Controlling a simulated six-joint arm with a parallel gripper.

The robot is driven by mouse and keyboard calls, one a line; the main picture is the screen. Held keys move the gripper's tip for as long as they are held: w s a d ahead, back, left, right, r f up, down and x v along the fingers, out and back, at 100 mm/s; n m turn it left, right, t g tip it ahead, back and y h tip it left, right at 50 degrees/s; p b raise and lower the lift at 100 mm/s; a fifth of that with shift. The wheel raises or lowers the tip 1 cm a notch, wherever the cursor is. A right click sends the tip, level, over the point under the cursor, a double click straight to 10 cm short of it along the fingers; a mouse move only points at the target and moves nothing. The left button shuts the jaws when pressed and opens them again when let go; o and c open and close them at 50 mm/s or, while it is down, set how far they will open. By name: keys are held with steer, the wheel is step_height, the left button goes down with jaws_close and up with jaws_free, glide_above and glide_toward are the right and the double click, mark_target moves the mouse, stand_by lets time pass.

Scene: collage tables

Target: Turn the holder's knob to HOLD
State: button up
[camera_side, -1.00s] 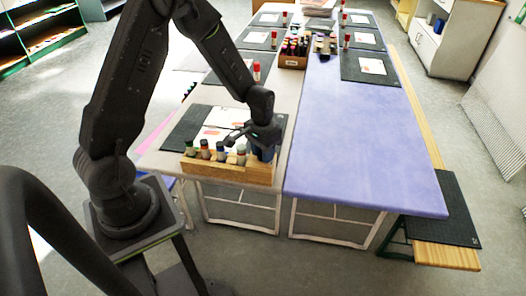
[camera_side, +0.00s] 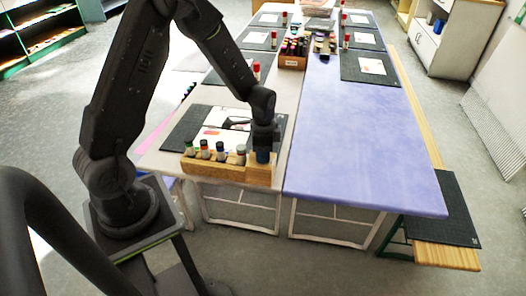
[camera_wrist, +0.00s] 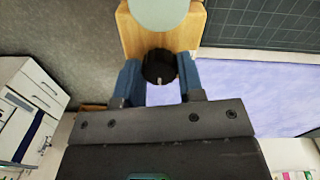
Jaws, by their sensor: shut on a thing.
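The wooden holder (camera_side: 222,172) stands at the front edge of the near table, with several bottles in a row in it. Its black round knob (camera_wrist: 159,66) shows in the wrist view, on the wood below a pale green disc (camera_wrist: 158,12). A small light mark on the knob points toward my gripper. My gripper (camera_wrist: 160,78) has its blue fingers shut on the knob, one on each side. In the side view my gripper (camera_side: 263,153) points down at the holder's right end and hides the knob. I cannot read any HOLD label.
Black mats (camera_side: 188,130) with white papers (camera_side: 225,118) lie behind the holder. A purple table (camera_side: 365,150) to the right has a clear near half. A crate of bottles (camera_side: 292,62) and single red-capped bottles stand farther back.

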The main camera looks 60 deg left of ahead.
steer(key=shift+m, duration=0.3)
steer(key=o, duration=0.9)
steer(key=r, duration=1.3)
steer(key=shift+w+a+r, duration=0.15)
steer(key=shift+a+r, duration=0.05)
steer(key=shift+r, duration=0.2)
steer(key=s+d+r+n+t, duration=0.2)
steer(key=s+d+r, duration=0.1)
steer(key=s+r, duration=0.1)
steer(key=s+d+r+n+t, duration=0.2)
steer(key=s+d+r+n, duration=0.1)
steer(key=s, duration=0.4)
steer(key=s+d+r+n+t, duration=0.1)
steer(key=s+d+r+n, duration=0.1)
steer(key=s, duration=0.4)
steer(key=shift+s+d+r+t, duration=0.2)
steer(key=shift+d+r, duration=0.2)
steer(key=shift+r, duration=0.3)
steer(key=shift+s+d+r+t, duration=0.1)
steer(key=shift+d+r+t, duration=0.1)
steer(key=shift+d+r, duration=0.35)
